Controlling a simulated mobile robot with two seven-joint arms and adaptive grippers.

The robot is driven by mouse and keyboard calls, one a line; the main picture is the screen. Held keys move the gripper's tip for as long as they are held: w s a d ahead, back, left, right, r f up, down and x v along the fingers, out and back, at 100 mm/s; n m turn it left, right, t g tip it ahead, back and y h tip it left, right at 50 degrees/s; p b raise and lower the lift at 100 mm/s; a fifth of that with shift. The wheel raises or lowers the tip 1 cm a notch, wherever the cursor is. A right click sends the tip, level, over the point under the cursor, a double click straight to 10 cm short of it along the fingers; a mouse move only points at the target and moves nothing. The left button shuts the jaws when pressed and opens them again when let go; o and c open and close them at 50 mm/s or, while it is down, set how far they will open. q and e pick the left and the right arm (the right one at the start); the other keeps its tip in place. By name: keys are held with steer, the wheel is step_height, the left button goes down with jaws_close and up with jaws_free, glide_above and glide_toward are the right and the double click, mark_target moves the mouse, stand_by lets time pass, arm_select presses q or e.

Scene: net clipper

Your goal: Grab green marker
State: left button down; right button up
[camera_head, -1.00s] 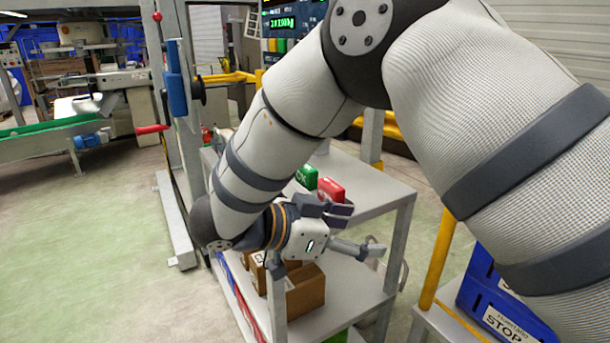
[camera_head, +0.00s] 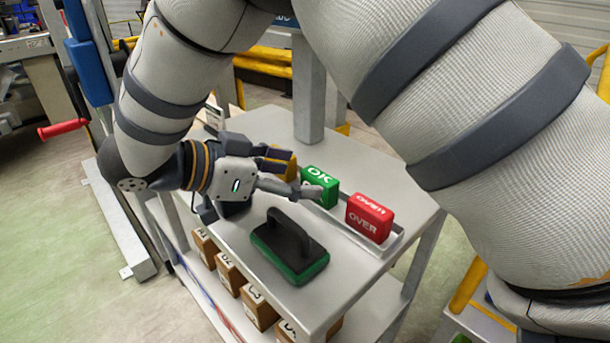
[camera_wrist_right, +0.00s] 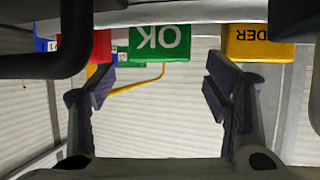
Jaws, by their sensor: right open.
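The green marker (camera_head: 322,185) is a block lettered OK. It stands in a metal tray (camera_head: 393,243) on the cart top, between a red block and a yellow one. My right gripper (camera_head: 304,172) is open beside it, its fingers pointing at it from the left; one fingertip overlaps its lower edge in the picture. In the right wrist view the green marker (camera_wrist_right: 160,42) appears upside down, centred ahead of the open, empty fingers (camera_wrist_right: 160,90). I cannot tell whether they touch it. My left gripper is not in view.
The red OVER block (camera_head: 370,217) and yellow block (camera_head: 287,163) flank the green one closely. A black-handled green pad (camera_head: 288,250) lies in front on the cart top (camera_head: 345,283). A grey post (camera_head: 309,95) rises behind. Brown boxes (camera_head: 260,308) sit on the lower shelf.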

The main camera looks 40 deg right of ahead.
mark_target(314, 177)
steer(key=x, duration=0.6)
steer(key=c, duration=0.9)
steer(key=shift+c, duration=0.2)
